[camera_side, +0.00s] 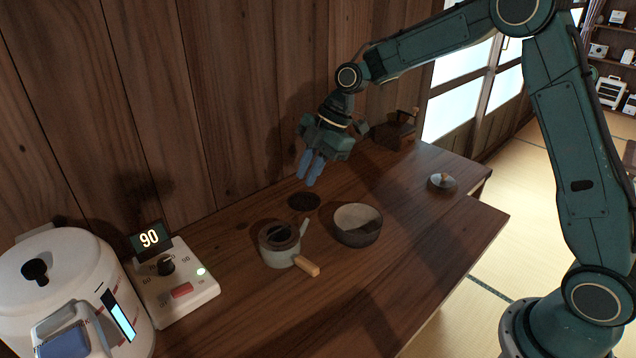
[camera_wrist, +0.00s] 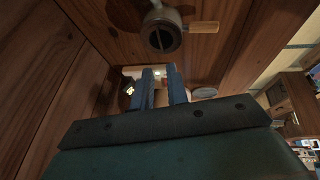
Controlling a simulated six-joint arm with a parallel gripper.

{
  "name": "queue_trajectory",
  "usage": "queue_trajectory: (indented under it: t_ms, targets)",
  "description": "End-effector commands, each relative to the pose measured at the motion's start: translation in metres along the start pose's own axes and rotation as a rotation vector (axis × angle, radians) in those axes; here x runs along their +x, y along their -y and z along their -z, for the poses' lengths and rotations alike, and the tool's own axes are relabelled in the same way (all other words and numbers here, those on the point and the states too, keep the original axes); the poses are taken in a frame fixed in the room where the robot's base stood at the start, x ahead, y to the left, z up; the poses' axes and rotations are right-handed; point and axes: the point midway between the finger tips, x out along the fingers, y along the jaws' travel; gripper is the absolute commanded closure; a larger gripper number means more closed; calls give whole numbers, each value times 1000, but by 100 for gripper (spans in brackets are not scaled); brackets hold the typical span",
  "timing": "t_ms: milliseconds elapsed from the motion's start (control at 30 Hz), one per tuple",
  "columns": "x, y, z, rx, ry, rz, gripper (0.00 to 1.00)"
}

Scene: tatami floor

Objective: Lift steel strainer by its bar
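A grey-green teapot (camera_side: 277,257) with a wooden side handle (camera_side: 307,266) and a spout stands on the wooden table. The steel strainer (camera_side: 279,234) sits in its open mouth, dark, with a bar across the top. In the wrist view the strainer (camera_wrist: 161,39) shows at the top inside the teapot (camera_wrist: 174,17). My gripper (camera_side: 310,181) is above the table, behind and to the right of the teapot, apart from it. In the wrist view its two blue fingers (camera_wrist: 162,70) are apart, with nothing visible held between them.
A dark bowl (camera_side: 357,237) stands close to the teapot's right. A dark round disc (camera_side: 303,201) lies behind it. A lid with a knob (camera_side: 441,184) lies at the right. A wooden box (camera_side: 394,131) is at the back. A control unit (camera_side: 176,288) and white kettle (camera_side: 60,262) stand left.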

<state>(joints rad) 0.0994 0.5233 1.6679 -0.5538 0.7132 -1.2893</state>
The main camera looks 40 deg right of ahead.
Motion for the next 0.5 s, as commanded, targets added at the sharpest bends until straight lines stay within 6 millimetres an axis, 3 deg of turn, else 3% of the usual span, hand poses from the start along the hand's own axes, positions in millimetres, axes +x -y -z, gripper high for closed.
queue_trajectory:
  t_ms: [267,500]
  targets:
    - [5,0,0,-4,-2,3,84]
    - [29,1,0,-3,-2,6,84]
